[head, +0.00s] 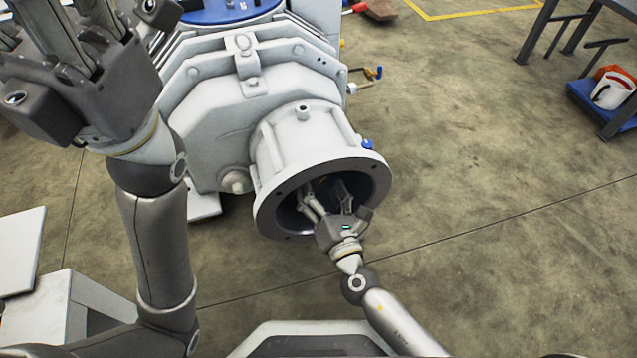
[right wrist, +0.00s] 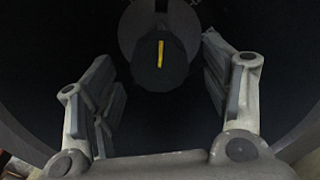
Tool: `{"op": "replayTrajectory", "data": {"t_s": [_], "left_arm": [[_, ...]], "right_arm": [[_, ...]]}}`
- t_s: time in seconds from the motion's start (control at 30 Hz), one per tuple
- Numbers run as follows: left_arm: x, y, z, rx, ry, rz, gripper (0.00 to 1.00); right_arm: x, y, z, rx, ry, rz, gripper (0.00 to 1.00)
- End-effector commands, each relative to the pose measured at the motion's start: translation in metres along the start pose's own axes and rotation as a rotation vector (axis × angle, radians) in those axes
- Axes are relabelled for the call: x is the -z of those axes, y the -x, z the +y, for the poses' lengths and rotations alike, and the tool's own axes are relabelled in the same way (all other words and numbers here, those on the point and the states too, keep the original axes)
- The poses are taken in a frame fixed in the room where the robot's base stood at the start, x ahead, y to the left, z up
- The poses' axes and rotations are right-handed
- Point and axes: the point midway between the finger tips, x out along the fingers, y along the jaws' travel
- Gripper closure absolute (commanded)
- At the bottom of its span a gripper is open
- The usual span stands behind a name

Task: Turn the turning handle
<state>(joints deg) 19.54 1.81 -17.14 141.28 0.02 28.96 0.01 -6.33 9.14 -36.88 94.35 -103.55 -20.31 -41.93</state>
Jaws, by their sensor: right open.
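The turning handle (right wrist: 145,72) appears in the right wrist view as a dark round knob with a yellow stripe. It sits deep in the dark bore of the white flanged housing (head: 295,130). My right gripper (head: 328,188) reaches into the flange mouth in the head view. In the right wrist view its two fingers (right wrist: 163,80) are spread apart, one on each side below the knob. I see no contact with it. In the head view the handle cannot be made out in the dark bore. My left gripper (head: 72,22) is raised at the upper left, away from the housing, its fingertips cut off.
The flange rim (head: 378,195) surrounds my right gripper closely. A table with a blue shelf (head: 590,100) stands at the far right. The floor between is clear.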

Motion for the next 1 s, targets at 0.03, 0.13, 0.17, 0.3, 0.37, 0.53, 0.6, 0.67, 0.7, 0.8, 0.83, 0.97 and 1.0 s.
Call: {"op": "replayTrajectory", "data": {"t_s": [0.03, 0.13, 0.17, 0.3, 0.37, 0.53, 0.6, 0.67, 0.7, 0.8, 0.83, 0.97, 1.0], "left_arm": [[0.000, 0.000, 0.000, -0.001, 0.000, 0.000, 0.60], [0.000, 0.000, 0.000, -0.002, 0.000, 0.000, 0.60], [0.000, 0.000, 0.000, -0.002, 0.000, 0.000, 0.60], [0.000, 0.000, 0.001, -0.003, 0.000, 0.000, 0.60], [0.000, 0.000, 0.001, -0.003, 0.000, 0.000, 0.60], [0.000, 0.000, 0.001, -0.003, 0.000, 0.000, 0.60], [0.000, 0.000, 0.001, -0.003, 0.000, 0.000, 0.60], [0.000, 0.000, 0.001, -0.003, 0.000, 0.000, 0.60], [0.000, 0.000, 0.001, -0.003, 0.000, 0.000, 0.60], [0.000, 0.000, 0.001, -0.003, 0.000, -0.001, 0.60], [0.000, 0.000, 0.001, -0.003, 0.000, -0.001, 0.60], [0.000, 0.000, 0.001, -0.003, 0.000, -0.001, 0.60], [0.000, 0.000, 0.001, -0.003, 0.000, -0.001, 0.60]], "right_arm": [[0.002, 0.012, -0.001, -0.001, 0.001, 0.004, 0.29], [0.002, 0.035, -0.001, 0.000, 0.001, 0.005, 0.29], [0.002, 0.041, -0.001, -0.001, 0.002, 0.005, 0.29], [0.001, 0.069, -0.001, 0.000, 0.002, 0.004, 0.29], [0.001, 0.079, 0.000, -0.001, 0.000, 0.005, 0.29], [0.001, 0.095, -0.001, 0.000, 0.001, 0.002, 0.29], [0.000, 0.097, 0.000, 0.000, 0.001, 0.001, 0.29], [0.000, 0.098, 0.000, 0.000, 0.000, 0.001, 0.29], [0.000, 0.098, 0.000, 0.000, 0.000, 0.001, 0.29], [0.000, 0.098, 0.000, 0.000, 0.000, 0.001, 0.29], [0.000, 0.098, 0.000, 0.000, 0.000, 0.001, 0.29], [0.000, 0.098, 0.000, 0.000, 0.000, 0.001, 0.29], [0.000, 0.098, 0.000, 0.000, 0.000, 0.001, 0.29]]}}
